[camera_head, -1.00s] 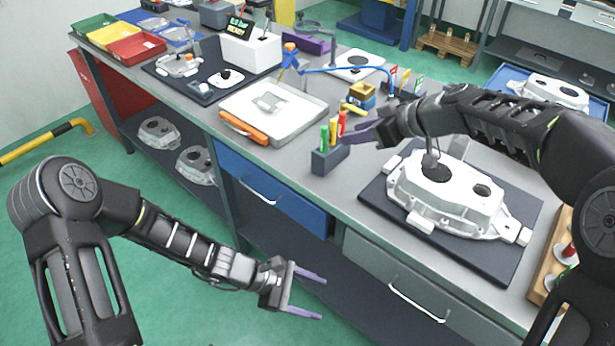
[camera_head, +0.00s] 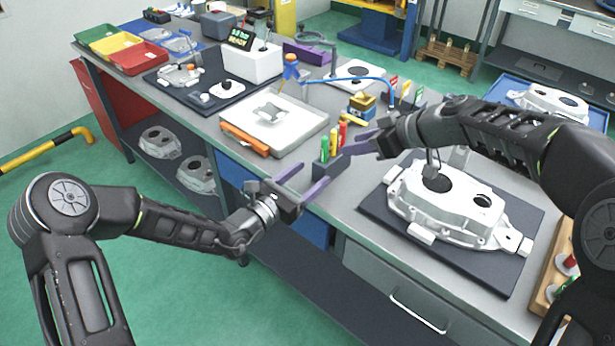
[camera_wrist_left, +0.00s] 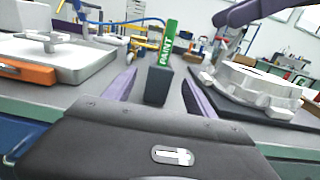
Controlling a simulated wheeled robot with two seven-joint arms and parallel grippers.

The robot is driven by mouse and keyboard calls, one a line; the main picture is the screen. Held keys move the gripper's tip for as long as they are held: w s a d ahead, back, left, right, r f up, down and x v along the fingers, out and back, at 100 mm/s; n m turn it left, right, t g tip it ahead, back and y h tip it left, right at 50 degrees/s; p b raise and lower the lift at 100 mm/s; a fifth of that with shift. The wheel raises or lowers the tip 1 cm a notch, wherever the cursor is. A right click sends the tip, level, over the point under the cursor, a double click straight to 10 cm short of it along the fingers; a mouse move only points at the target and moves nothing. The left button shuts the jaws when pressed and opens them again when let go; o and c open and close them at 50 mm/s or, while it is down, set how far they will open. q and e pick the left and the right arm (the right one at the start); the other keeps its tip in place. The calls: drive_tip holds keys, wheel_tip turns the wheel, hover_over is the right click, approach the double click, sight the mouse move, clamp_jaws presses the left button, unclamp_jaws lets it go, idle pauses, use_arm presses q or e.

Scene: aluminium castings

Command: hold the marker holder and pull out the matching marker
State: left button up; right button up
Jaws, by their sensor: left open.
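The marker holder (camera_wrist_left: 157,88) is a dark upright block near the bench's front edge. In the head view, a green marker (camera_head: 324,149), a yellow marker (camera_head: 333,144) and a red marker (camera_head: 343,134) stand in it; my left gripper partly hides the block. The green marker in the left wrist view (camera_wrist_left: 168,45) reads "PAINT" and hides the others. My left gripper (camera_head: 315,175) is open and empty at the bench edge, its fingers pointing at the holder, which appears between them but farther off. My right gripper (camera_head: 357,141) looks open and empty, just right of the markers.
A white casting (camera_head: 445,205) on a dark mat lies right of the holder. A light tray (camera_head: 295,135) with an orange handle lies left. A yellow-brown block (camera_head: 361,105) and another group of markers (camera_head: 404,90) stand behind.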

sight(328, 161)
use_arm(q)
drive_tip(key=shift+w, duration=0.1)
drive_tip(key=x, duration=0.7)
drive_tip(key=shift+w+d, duration=0.2)
drive_tip(key=shift+d, duration=0.1)
drive_tip(key=shift+c, duration=0.5)
